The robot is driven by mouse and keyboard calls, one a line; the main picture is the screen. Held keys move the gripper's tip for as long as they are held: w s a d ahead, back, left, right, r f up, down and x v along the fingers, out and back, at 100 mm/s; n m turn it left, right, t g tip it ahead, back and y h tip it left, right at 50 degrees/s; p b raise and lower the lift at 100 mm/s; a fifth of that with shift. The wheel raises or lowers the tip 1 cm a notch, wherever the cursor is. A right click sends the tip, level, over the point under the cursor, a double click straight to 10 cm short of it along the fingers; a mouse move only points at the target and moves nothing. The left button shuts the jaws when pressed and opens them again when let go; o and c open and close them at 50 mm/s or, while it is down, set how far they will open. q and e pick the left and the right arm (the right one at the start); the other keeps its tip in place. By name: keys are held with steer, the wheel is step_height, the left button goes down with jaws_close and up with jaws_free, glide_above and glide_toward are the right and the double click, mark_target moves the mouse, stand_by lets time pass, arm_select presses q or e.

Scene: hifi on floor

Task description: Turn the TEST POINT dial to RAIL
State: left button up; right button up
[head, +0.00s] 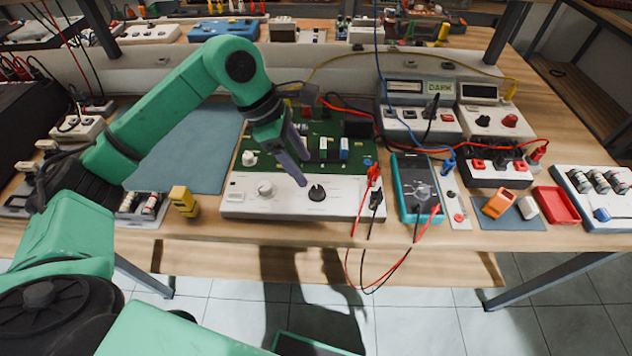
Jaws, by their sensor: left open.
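A white control panel (290,208) runs along the front of a green circuit board (335,165) on the bench. It carries a black dial (317,193) and a pale dial (265,188). The lettering around both dials is too small to read, so I cannot tell which is TEST POINT or where it points. My right gripper is out of view.
A teal multimeter (402,190) stands right of the panel, with red and black leads hanging over the bench's front edge. A yellow block (184,201) stands at the left. Grey instruments (425,108) sit behind. A blue-grey mat (190,150) lies mostly clear at the left.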

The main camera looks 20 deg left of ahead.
mark_target(318, 189)
arm_select(q)
steer(key=p+x, duration=0.1)
steer(key=x, duration=0.7)
steer(key=shift+r, duration=0.1)
jaws_close()
